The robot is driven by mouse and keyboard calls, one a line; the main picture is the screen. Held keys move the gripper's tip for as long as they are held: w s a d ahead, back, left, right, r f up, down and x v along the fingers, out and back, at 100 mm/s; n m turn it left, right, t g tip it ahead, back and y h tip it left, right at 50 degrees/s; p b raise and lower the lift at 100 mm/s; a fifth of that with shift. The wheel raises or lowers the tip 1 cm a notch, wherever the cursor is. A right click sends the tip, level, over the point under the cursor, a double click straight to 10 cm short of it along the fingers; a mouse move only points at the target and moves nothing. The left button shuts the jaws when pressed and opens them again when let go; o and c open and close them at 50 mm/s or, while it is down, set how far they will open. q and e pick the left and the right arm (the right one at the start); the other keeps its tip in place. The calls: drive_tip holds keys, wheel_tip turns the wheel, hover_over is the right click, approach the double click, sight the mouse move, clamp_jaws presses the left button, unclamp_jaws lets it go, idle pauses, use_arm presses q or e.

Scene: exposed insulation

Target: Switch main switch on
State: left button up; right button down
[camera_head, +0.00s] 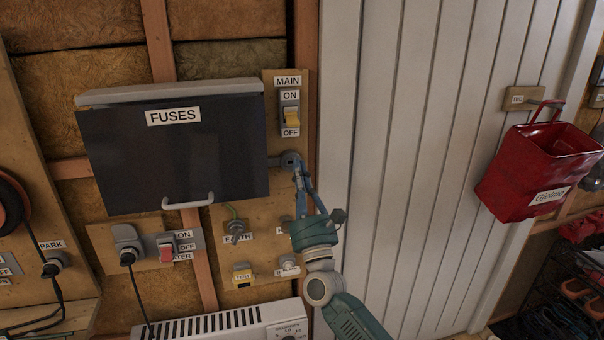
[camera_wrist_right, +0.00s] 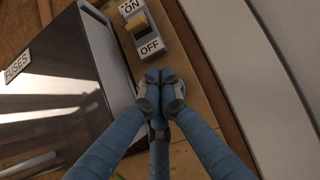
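The main switch (camera_head: 291,114) has a yellow lever in a grey housing, between an ON label above and an OFF label below. The switch also shows at the top of the right wrist view (camera_wrist_right: 141,30). My right gripper (camera_head: 297,170) is below the switch, near the lower end of its wooden board. In the right wrist view its blue fingers (camera_wrist_right: 160,88) come together just below the OFF label, with nothing visible between them. My left gripper is not in view.
The dark fuse box (camera_head: 180,155) juts out left of the switch, with a handle at its bottom. White wall panelling (camera_head: 400,150) lies to the right. A heater switch (camera_head: 167,247) and several sockets are lower down. A red bin (camera_head: 535,165) hangs far right.

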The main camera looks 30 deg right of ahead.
sight(293, 136)
drive_tip(key=p+x, duration=0.1)
drive_tip(key=x, duration=0.2)
drive_tip(key=p+x, duration=0.1)
drive_tip(key=x, duration=0.2)
drive_tip(key=shift+s+a+r, duration=0.1)
drive_tip(key=shift+s+r, duration=0.2)
use_arm(q)
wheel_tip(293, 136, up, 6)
drive_tip(key=p, duration=0.2)
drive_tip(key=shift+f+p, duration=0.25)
drive_tip(key=shift+p, duration=0.15)
use_arm(e)
drive_tip(key=r, duration=0.1)
drive_tip(key=s+r, duration=0.1)
drive_tip(key=shift+s+a+r, duration=0.25)
drive_tip(key=shift+s+r, duration=0.05)
drive_tip(key=shift+s, duration=0.05)
